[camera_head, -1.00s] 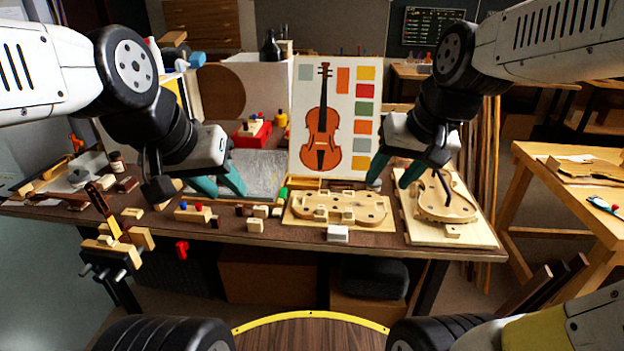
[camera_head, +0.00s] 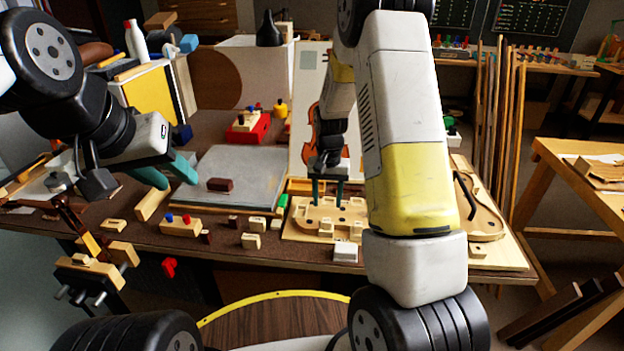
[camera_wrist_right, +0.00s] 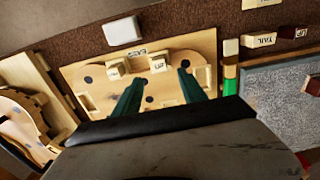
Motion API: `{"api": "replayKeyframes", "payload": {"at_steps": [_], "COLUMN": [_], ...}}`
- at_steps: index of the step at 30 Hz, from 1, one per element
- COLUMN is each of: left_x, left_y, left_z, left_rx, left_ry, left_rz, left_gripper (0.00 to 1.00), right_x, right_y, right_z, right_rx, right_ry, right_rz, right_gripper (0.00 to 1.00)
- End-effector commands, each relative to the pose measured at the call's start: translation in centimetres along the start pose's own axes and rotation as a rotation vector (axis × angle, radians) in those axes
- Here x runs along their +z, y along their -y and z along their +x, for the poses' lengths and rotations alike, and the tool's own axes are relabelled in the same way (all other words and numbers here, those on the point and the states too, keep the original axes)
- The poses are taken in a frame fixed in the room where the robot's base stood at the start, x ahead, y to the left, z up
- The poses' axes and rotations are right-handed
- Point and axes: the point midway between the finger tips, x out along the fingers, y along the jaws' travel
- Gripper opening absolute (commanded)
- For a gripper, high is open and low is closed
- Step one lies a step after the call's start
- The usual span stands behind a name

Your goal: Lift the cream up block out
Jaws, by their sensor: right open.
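The cream block marked UP (camera_wrist_right: 158,63) sits in the pale wooden mould board (camera_wrist_right: 205,45) at the table's front, near the board's front edge. In the head view it is the left one of two small cream blocks (camera_head: 325,228). My right gripper (camera_head: 328,202) is open over the board, fingers pointing down. In the right wrist view its fingertips (camera_wrist_right: 160,77) straddle the line to the block, which shows just beyond them, not clasped. Whether they touch the board is unclear. My left gripper (camera_head: 178,180) is open and empty above the table's left part.
Another cream block (camera_wrist_right: 118,67) sits close beside in the same board. A white block (camera_head: 345,251) lies at the table's front edge. A grey slab (camera_head: 235,165) with a dark brown block (camera_head: 220,185) is left of the board. A violin-shaped piece (camera_head: 485,208) lies right.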

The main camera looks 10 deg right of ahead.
Motion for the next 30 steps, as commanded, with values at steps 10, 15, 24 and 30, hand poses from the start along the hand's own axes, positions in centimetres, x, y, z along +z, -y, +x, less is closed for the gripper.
{"api": "replayKeyframes", "payload": {"at_steps": [10, 15, 24, 30], "left_x": [0.0, 0.0, 0.0, 0.0], "left_y": [0.0, 0.0, 0.0, 0.0], "left_z": [0.0, 0.0, 0.0, 0.0], "left_rx": [0.0, 0.0, 0.0, 0.0], "left_ry": [0.0, 0.0, 0.0, 0.0], "left_rz": [0.0, 0.0, 0.0, 0.0], "left_gripper": [0.36, 0.36, 0.36, 0.36], "right_x": [0.1, 0.1, 0.0, 0.0], "right_y": [0.0, 0.0, 0.0, 0.0], "right_z": [4.9, 6.8, 7.4, 7.4], "right_rx": [0.001, 0.0, -0.001, -0.001], "right_ry": [0.003, 0.001, -0.001, -0.001], "right_rz": [-0.001, 0.0, 0.0, 0.0], "right_gripper": [0.49, 0.49, 0.49, 0.28]}}
